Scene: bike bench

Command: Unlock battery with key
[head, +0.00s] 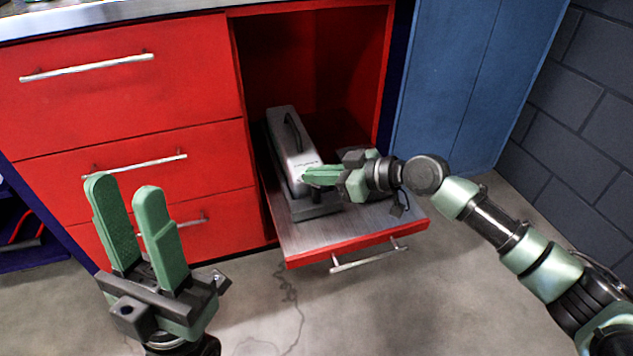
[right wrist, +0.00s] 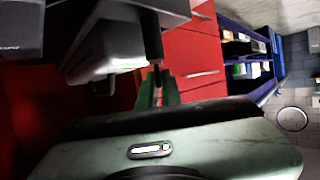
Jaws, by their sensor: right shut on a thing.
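The battery (head: 290,145) is a grey case with a black handle, seated on a dark base (head: 318,207) on the pulled-out drawer (head: 365,225). My right gripper (head: 308,176) is shut, its green fingertips against or very close to the battery's right side near the lower front. The key is hidden by the fingers and too small to make out. In the right wrist view, grey battery and base parts (right wrist: 105,50) show at upper left, with a green finger (right wrist: 150,92) partly in shadow. My left gripper (head: 125,215) is open and empty, in front of the red cabinet.
The red cabinet (head: 120,100) has several closed drawers with silver handles at left. A blue cabinet (head: 460,80) stands right of the open drawer, close behind my right arm. Dark shelves with boxes (right wrist: 245,60) show in the right wrist view. The floor in front is clear.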

